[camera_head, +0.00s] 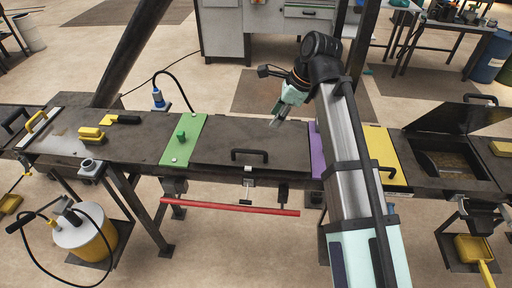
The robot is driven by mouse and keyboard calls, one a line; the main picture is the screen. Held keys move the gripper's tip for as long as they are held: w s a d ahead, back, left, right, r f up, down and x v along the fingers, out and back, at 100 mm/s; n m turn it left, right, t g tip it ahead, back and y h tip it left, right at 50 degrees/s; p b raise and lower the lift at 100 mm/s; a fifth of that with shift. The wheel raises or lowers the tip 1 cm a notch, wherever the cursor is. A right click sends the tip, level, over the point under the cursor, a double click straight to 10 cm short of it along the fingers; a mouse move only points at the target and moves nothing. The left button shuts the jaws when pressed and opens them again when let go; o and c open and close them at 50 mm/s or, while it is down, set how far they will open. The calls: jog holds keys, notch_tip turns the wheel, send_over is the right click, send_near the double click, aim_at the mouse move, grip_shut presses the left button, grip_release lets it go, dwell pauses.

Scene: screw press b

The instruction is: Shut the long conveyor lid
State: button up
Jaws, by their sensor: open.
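A long dark lid (226,143) with a black bar handle lies flat, or nearly so, on the conveyor between a green plate (184,142) and a purple strip (316,150). I cannot tell if a small gap remains under it. A shorter dark lid (437,119) at the right stands raised over an open compartment (446,165). I cannot tell for sure which lid the task names. My gripper (276,119) is open and empty, above the back right part of the flat lid and behind its handle. My arm hides part of the conveyor right of the purple strip.
A red bar (230,207) hangs below the conveyor's front edge. A yellow-handled brush (92,134) and a black-and-yellow tool (122,119) lie on the left deck. A yellow plate (383,155) is right of my arm. A yellow bucket (88,243) stands front left.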

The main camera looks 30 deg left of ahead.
aim_at(253, 151)
jog(key=p+x, duration=0.3)
jog(key=x, duration=1.4)
jog(key=shift+p, duration=0.3)
grip_shut()
